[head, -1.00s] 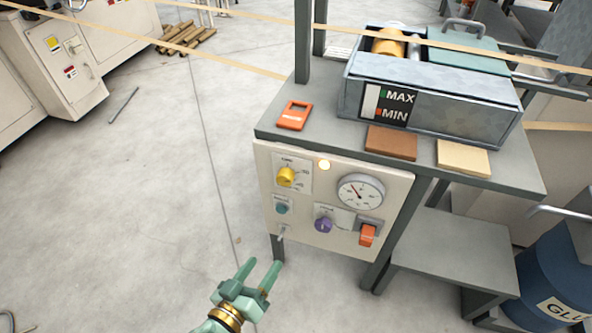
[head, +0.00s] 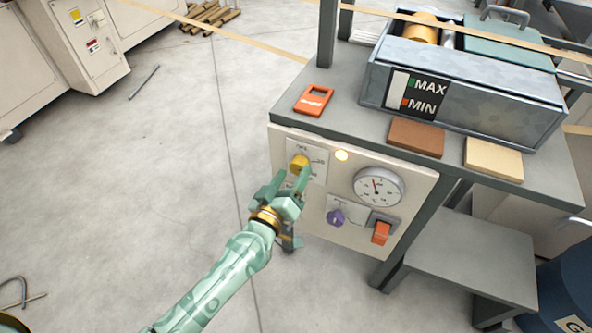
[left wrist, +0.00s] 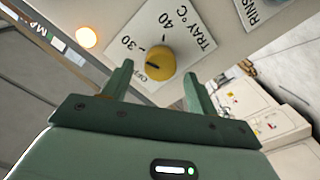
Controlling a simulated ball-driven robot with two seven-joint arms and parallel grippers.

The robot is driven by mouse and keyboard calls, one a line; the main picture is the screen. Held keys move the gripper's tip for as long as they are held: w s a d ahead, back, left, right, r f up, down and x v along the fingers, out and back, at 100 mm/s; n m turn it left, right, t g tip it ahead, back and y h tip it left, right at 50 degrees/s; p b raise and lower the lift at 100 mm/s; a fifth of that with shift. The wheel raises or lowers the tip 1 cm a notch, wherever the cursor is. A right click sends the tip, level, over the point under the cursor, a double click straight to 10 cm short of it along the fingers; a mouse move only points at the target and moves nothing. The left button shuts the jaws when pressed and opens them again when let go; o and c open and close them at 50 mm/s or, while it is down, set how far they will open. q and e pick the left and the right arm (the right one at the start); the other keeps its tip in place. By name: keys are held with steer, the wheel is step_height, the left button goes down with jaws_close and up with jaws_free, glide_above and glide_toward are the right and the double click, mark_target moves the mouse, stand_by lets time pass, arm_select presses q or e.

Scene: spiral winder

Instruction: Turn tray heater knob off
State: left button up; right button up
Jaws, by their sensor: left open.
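The yellow tray heater knob (head: 299,162) sits on the upper left of the cream control panel (head: 350,240). In the left wrist view the knob (left wrist: 161,63) is on a white plate marked TRAY °C, OFF, 30 and 40. A dark pointer mark shows on its left side, facing roughly between OFF and 30; the exact setting is hard to tell. My left gripper (head: 292,180) is open just in front of the knob. In the left wrist view its fingertips (left wrist: 158,74) lie to either side of the knob, apart from it. My right gripper is in neither view.
The glue tray (head: 465,85) stands on the table above.

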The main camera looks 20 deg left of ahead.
arm_select(q)
steer(key=shift+w, duration=1.15)
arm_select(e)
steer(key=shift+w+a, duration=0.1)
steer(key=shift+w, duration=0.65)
arm_select(q)
steer(key=c, duration=1)
